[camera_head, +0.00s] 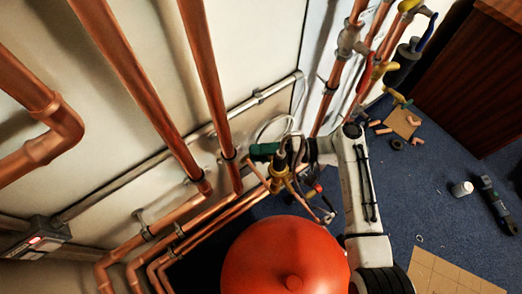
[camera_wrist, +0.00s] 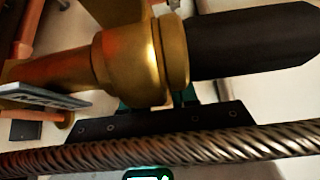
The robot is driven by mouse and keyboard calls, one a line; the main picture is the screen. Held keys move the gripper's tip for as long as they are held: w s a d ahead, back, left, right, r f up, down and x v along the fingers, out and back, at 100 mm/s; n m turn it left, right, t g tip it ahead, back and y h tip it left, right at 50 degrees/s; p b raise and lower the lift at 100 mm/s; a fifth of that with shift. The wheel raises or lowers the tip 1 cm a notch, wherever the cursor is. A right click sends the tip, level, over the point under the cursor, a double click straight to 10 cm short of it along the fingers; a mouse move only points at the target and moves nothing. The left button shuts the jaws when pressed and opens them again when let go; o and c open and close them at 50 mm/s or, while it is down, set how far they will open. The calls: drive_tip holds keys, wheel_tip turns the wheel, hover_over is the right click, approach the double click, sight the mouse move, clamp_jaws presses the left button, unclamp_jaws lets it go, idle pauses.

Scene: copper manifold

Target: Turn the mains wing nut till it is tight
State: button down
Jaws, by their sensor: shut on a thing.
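A brass fitting (camera_wrist: 130,60) with a round collar and a flared lobe fills the middle of the wrist view. The lobe looks like a wing of the mains wing nut, but its outline is cut off at the top. In the head view the brass valve work (camera_head: 277,178) stands by the wall pipes, just above the red vessel. My gripper (camera_head: 268,151) reaches in from the right and is shut at this brass work. The grip itself is hidden, and I cannot tell how tight the nut is.
A braided hose (camera_wrist: 215,148) crosses close before the wrist camera. The round red vessel (camera_head: 285,262) stands just below my gripper, and copper pipes (camera_head: 205,85) run along the wall. Pipe offcuts and tools lie on the blue carpet (camera_head: 430,195) at the right.

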drive_tip(key=shift+d+t, duration=0.1)
drive_tip(key=shift+t, duration=0.2)
drive_tip(key=shift+w+d+f+m+t+h+p, duration=0.1)
drive_tip(key=shift+w+d+m+t+h+p, duration=0.15)
drive_tip(key=shift+d+m+t+h+p, duration=1.1)
drive_tip(key=shift+w+d+r+m+t+h+p, duration=0.2)
drive_tip(key=shift+m+t+h, duration=0.25)
drive_tip(key=shift+m+t, duration=1.8)
drive_tip(key=shift+w+d+f+m+t+h+p, duration=0.25)
drive_tip(key=shift+d+m+t+h+p, duration=0.6)
drive_tip(key=shift+t, duration=1.75)
drive_tip(key=shift+a+m+h, duration=0.1)
drive_tip(key=shift+m+h, duration=0.15)
drive_tip(key=c, duration=1)
unclamp_jaws()
drive_tip(key=shift+o, duration=0.2)
drive_tip(key=v, duration=1)
drive_tip(key=shift+s+d, duration=0.25)
drive_tip(key=shift+s, duration=0.05)
